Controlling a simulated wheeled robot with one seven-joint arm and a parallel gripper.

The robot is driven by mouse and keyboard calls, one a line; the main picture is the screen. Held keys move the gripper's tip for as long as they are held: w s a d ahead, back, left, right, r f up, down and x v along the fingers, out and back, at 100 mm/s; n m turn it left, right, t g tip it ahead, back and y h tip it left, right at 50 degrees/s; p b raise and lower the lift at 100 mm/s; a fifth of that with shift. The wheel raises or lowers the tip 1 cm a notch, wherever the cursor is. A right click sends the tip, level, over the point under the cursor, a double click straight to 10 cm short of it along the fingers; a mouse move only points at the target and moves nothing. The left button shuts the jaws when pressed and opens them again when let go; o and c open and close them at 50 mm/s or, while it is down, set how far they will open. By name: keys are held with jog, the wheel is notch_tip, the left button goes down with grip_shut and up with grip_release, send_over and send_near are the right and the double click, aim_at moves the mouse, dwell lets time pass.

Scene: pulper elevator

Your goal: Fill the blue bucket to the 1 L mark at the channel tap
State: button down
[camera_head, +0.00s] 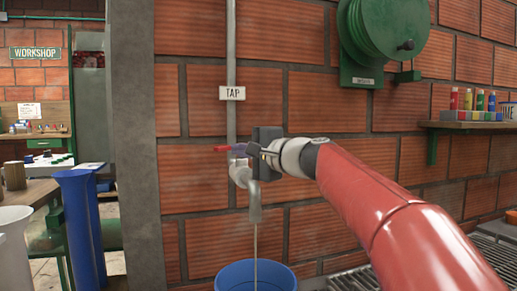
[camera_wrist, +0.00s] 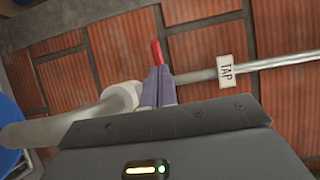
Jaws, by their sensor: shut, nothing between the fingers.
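The tap sits on a grey pipe below a "TAP" sign (camera_head: 232,93). Its red lever (camera_head: 221,148) points left in the head view and shows in the wrist view (camera_wrist: 156,52). The grey spout (camera_head: 254,203) hangs down, and a thin stream of water (camera_head: 255,245) falls from it into the blue bucket (camera_head: 228,277). The bucket is cut off by the bottom edge; its water level and 1 L mark cannot be made out. It shows in part in the wrist view (camera_wrist: 8,125). My gripper (camera_head: 240,151) is shut and empty, its fingertips (camera_wrist: 158,75) close by the lever's base; whether they touch is unclear.
A green hose reel (camera_head: 385,35) hangs on the brick wall above my arm. A shelf (camera_head: 470,124) with small coloured bottles is at the right. A grating (camera_head: 355,280) lies below. A concrete post (camera_head: 138,150) and tall blue cylinder (camera_head: 80,225) stand left.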

aim_at(223, 148)
jog(key=shift+x, duration=0.9)
jog(key=shift+a+m+t+h, duration=0.3)
jog(key=shift+m+t+h, duration=0.2)
jog(key=shift+h, duration=0.1)
jog(key=shift+w+a+r+m+t+h+p, duration=0.1)
jog(key=shift+a+m+t+h+p, duration=0.6)
jog(key=shift+h, duration=0.3)
jog(key=shift+w+m+t+h, duration=0.1)
jog(key=shift+m+t+h, duration=0.2)
jog(key=shift+m+h, duration=0.1)
jog(key=shift+w+a, duration=0.45)
jog(key=shift+a, duration=0.2)
